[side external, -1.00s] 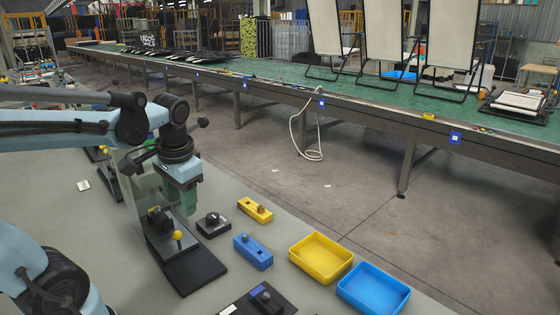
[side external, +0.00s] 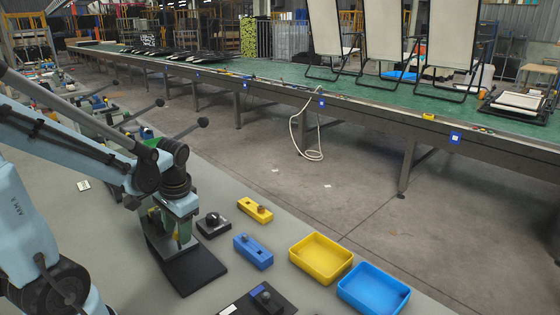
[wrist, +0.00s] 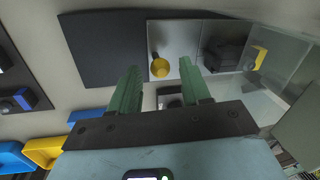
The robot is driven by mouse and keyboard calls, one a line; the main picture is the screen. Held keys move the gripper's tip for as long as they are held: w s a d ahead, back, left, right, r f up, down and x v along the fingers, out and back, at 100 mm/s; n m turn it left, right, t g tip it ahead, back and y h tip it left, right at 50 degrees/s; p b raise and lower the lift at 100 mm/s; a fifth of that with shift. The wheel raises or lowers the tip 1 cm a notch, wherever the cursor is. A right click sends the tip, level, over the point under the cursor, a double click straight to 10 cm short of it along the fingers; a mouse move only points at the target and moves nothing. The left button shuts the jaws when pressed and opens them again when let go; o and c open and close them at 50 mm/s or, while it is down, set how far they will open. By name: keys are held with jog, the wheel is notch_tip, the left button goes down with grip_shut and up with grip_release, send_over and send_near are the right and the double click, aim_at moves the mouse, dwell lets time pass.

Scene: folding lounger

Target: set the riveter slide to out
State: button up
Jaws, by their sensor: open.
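The riveter stands on a black base plate (side external: 200,272) at the left of the grey table, partly hidden by my arm. In the wrist view, a yellow ball knob (wrist: 160,69) sits on a light grey strip (wrist: 178,50), beside a dark block (wrist: 225,45). I take this knob to be the slide's handle. My gripper (side external: 180,226) is low over the riveter, pointing down. In the wrist view its two green fingers are apart, and the knob appears in the gap near their tips. I cannot tell any contact. In the side view my gripper hides most of the knob.
A black block (side external: 213,223), a yellow block (side external: 255,210) and a blue block (side external: 252,251) stand right of the riveter. Yellow (side external: 320,259) and blue (side external: 373,291) trays lie farther right. A clear panel (wrist: 265,95) is right of the fingers in the wrist view.

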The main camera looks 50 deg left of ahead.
jog(key=shift+s+a+f, duration=0.1)
jog(key=shift+a+f, duration=0.05)
jog(key=shift+f, duration=0.55)
jog(key=shift+a+f, duration=0.15)
jog(key=shift+f, duration=0.55)
jog(key=shift+c, duration=0.4)
grip_shut()
